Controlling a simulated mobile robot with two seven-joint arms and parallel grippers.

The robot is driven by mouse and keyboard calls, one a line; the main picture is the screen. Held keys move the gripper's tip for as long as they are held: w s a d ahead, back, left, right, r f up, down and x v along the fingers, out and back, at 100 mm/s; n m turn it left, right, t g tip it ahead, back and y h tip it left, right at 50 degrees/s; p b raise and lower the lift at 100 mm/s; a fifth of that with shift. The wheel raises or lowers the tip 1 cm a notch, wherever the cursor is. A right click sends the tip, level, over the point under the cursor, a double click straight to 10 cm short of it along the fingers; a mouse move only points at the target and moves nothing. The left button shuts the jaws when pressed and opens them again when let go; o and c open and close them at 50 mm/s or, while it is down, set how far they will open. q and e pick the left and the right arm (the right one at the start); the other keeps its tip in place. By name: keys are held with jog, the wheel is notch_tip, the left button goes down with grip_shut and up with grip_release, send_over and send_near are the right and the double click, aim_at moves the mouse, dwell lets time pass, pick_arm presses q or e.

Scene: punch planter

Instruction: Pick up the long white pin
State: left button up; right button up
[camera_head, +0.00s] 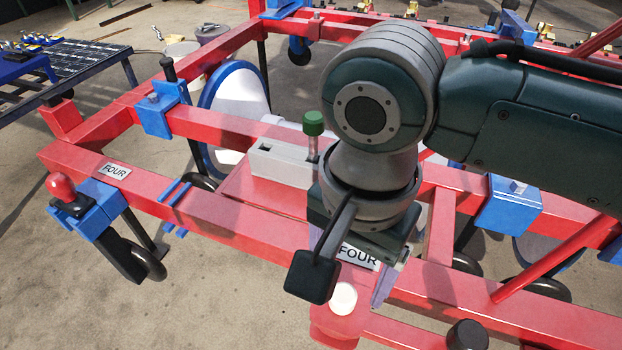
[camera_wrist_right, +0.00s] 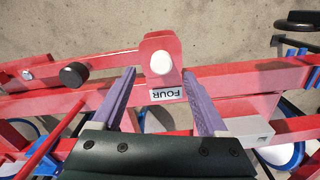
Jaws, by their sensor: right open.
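A round white end (camera_head: 343,298), which looks like the end of the white pin, sits in a red bracket on the planter frame. It also shows in the right wrist view (camera_wrist_right: 162,62); the pin's length is hidden. My right gripper (camera_wrist_right: 158,74) is open, with its two purple fingers apart on either side of the white end in that view. Nothing is between the fingers that I can see held, and I cannot tell the depth gap. In the head view one purple finger shows right of the white end. My left gripper is not in view.
Red frame bars (camera_head: 210,210) run around and under the gripper. A "FOUR" label (camera_wrist_right: 168,95) lies by the bracket. A black knob (camera_head: 467,335) stands right of it, a green-topped post (camera_head: 313,125) behind. Concrete floor (camera_head: 80,280) is open at front left.

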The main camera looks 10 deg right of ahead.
aim_at(344, 293)
notch_tip(344, 293, down, 5)
jog(key=b, duration=0.3)
jog(key=shift+f, duration=0.2)
jog(key=shift+w, duration=0.1)
jog(key=shift+c, duration=0.3)
grip_shut()
jog(key=shift+r, duration=0.1)
